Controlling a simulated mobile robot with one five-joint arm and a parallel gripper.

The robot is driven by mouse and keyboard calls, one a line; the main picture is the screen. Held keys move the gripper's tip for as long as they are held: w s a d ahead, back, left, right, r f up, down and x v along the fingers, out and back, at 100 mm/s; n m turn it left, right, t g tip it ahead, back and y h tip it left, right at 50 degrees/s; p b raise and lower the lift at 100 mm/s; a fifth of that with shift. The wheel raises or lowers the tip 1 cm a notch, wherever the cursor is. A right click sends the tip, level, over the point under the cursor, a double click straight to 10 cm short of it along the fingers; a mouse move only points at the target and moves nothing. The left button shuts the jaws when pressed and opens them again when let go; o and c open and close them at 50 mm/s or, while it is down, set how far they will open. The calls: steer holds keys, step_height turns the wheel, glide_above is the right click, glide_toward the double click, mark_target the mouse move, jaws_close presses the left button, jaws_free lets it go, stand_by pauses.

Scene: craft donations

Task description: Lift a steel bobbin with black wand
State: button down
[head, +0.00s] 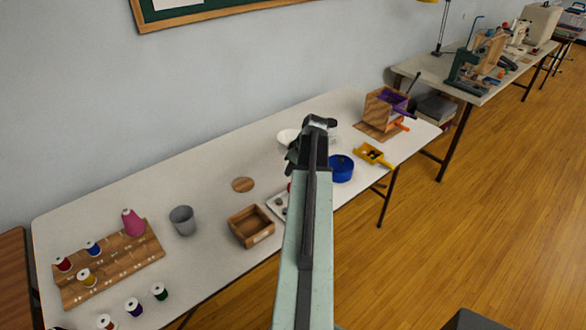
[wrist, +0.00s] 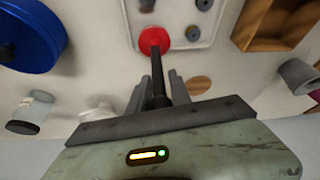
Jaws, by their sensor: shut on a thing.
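My gripper (wrist: 161,84) is shut on the black wand (wrist: 157,68), which points away from the wrist camera. The wand's far end overlaps a red disc (wrist: 155,37) at the edge of the white tray (wrist: 178,42); I cannot tell whether they touch. Grey steel bobbins (wrist: 193,33) lie in the tray, clear of the wand in this view. In the head view my gripper (head: 295,155) is over the table beyond the tray (head: 272,199), and my arm covers part of the tray and hides the wand.
A blue round tin (head: 341,170) stands right of my arm, near a yellow scoop (head: 374,154). A wooden box (head: 250,227), a cork disc (head: 243,184) and a grey cup (head: 182,220) stand to the left. A spool rack (head: 110,266) lies farther left.

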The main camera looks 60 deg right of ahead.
steer(key=shift+r+p, duration=3.45)
steer(key=shift+r, duration=0.15)
steer(key=shift+f, duration=0.1)
